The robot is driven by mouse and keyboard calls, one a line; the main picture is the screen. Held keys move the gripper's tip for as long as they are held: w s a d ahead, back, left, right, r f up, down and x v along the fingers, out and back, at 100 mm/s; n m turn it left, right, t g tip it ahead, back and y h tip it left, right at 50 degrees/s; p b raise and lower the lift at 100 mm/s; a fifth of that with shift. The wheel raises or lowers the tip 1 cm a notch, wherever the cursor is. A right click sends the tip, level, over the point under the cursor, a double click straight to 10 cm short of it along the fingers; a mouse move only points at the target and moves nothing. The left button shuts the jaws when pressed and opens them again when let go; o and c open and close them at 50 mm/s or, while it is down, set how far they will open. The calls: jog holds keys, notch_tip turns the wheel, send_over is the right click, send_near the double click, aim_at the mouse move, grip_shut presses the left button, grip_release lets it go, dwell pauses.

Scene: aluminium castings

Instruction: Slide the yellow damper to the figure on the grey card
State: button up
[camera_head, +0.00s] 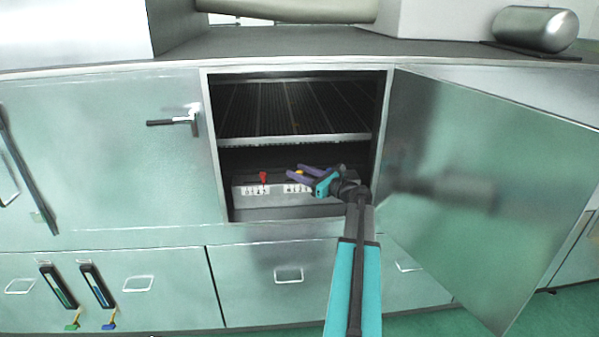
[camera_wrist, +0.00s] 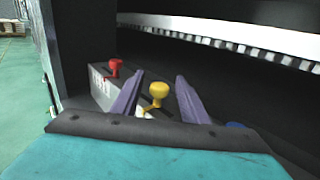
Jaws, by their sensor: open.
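The yellow damper (camera_wrist: 157,92) is a round knob on a short stem, on a dark box inside the open cabinet. In the wrist view it stands between the two purple fingers of my gripper (camera_wrist: 160,79), which are open with a gap on each side. In the head view only a bit of the yellow damper (camera_head: 299,172) shows between the fingers of my gripper (camera_head: 297,170). White scale strips (camera_head: 255,190) with small marks run along the box front. My gripper hides part of the right strip. I cannot make out a grey card or its figure.
A red knob (camera_wrist: 115,67) stands left of the yellow one, and a blue knob (camera_wrist: 235,125) shows partly at the right. A wire rack (camera_head: 290,138) is above the box. The cabinet door (camera_head: 480,180) stands open at the right.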

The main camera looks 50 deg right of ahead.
jog(key=shift+w, duration=0.2)
grip_shut()
jog(key=shift+w+a, duration=0.65)
jog(key=shift+a, duration=0.2)
grip_release()
jog(key=shift+s, duration=0.15)
jog(key=s+d+b, duration=0.1)
jog(key=s+b, duration=0.1)
jog(key=s, duration=1.1)
jog(key=shift+s+d, duration=0.15)
jog(key=shift+s, duration=0.15)
